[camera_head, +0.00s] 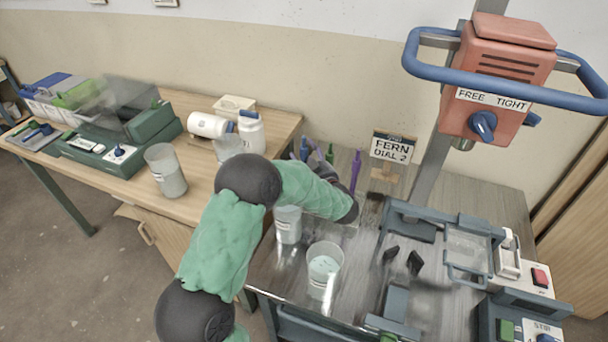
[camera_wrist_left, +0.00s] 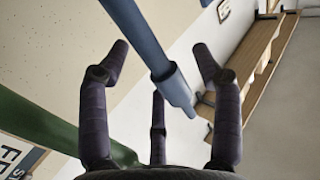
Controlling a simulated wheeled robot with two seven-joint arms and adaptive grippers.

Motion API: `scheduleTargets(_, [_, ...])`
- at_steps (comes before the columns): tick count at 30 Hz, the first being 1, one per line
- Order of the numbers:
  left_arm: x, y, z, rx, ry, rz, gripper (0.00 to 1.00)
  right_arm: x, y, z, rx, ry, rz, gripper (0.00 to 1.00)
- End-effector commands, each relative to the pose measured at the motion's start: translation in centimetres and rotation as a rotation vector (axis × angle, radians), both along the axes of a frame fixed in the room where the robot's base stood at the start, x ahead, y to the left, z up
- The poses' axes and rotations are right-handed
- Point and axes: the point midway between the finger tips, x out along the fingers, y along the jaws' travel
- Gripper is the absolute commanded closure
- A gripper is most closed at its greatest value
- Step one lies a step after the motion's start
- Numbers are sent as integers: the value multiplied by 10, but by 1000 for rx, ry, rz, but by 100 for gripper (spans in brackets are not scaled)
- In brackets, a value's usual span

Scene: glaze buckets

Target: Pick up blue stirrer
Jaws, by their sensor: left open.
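The blue stirrer (camera_wrist_left: 145,40) shows large in the left wrist view, slanting down from the top edge between the fingers. It has a wider collar and a narrower end. My left gripper (camera_wrist_left: 160,65) is open, with its dark fingers spread around the stirrer; I cannot tell whether any finger touches it. In the head view my left arm reaches over the metal worktop, and its hand is largely hidden. A purple stirrer (camera_head: 355,170) and a green stirrer (camera_head: 329,155) stand beyond the arm. My right gripper is not in view.
A sign (camera_head: 392,150) reading FERN DIAL 2 stands behind. Two clear containers (camera_head: 288,225) (camera_head: 323,270) stand on the worktop, near black pads (camera_head: 402,259). An orange machine (camera_head: 497,75) with a blue rail rises at right. The wooden table (camera_head: 195,207) holds bottles and trays.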

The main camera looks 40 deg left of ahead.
Motion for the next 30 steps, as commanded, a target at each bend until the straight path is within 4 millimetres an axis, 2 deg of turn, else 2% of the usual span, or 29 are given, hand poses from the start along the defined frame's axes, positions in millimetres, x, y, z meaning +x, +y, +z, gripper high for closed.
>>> scheduleTargets(8, [2, 3, 0, 0, 0, -1, 35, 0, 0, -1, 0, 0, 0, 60])
scheduleTargets(15, [2, 3, 0, 0, 0, -1, 98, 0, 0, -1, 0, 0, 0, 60])
scheduleTargets(25, [2, 3, 4, 0, -2, -1, 98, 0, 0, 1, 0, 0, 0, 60])
scheduleTargets(30, [2, 3, 27, 1, -7, 0, 98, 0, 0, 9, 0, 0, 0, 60])
